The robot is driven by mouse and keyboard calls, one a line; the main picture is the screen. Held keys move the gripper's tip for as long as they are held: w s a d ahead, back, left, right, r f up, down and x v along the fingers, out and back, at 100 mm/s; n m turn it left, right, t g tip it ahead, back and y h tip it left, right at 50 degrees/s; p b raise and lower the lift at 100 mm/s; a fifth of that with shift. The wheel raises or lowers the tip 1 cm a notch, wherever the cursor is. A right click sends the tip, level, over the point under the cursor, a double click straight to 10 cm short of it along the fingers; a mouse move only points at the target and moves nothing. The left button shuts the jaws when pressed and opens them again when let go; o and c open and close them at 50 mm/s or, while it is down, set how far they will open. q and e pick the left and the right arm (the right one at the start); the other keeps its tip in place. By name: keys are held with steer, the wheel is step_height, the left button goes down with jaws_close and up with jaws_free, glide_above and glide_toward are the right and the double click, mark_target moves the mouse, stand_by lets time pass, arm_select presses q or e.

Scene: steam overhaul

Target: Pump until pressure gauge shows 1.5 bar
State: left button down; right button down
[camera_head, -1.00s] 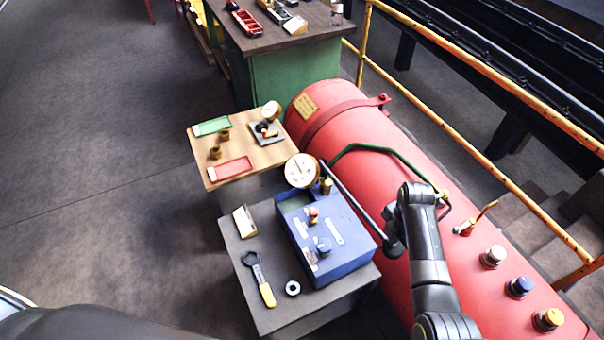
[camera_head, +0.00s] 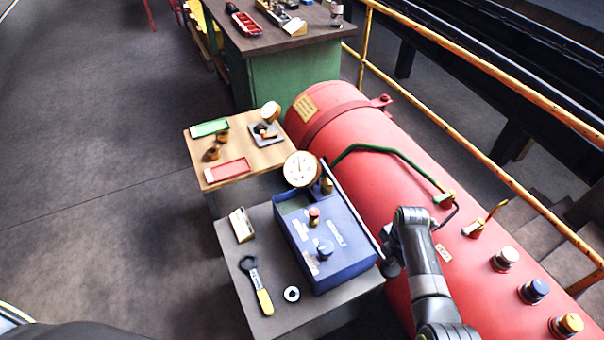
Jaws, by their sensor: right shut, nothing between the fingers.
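The blue hand pump (camera_head: 337,240) stands on a grey bench. Its long thin lever (camera_head: 352,212) slopes from beside the gauge down to the lower right. The round white pressure gauge (camera_head: 301,169) has a brass rim; its needle reading is too small to tell. A green pipe (camera_head: 395,155) runs from near the gauge to the red boiler (camera_head: 370,130). My right gripper (camera_head: 391,268) is shut and empty at the lever's lower end, beside the pump's right side; whether it touches the lever is unclear. My left gripper is out of view.
A wrench with a yellow handle (camera_head: 258,285), a ring (camera_head: 291,294) and a small card stand (camera_head: 241,225) are on the grey bench. A wooden bench (camera_head: 264,158) holds green and red trays. A yellow railing (camera_head: 480,63) runs behind the boiler.

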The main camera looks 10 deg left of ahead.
step_height(320, 180, up, 16)
steer(key=p, duration=0.9)
steer(key=shift+w+a, duration=0.15)
steer(key=shift+w, duration=0.1)
steer(key=shift+r, duration=0.1)
step_height(320, 180, up, 5)
steer(key=shift+f, duration=0.1)
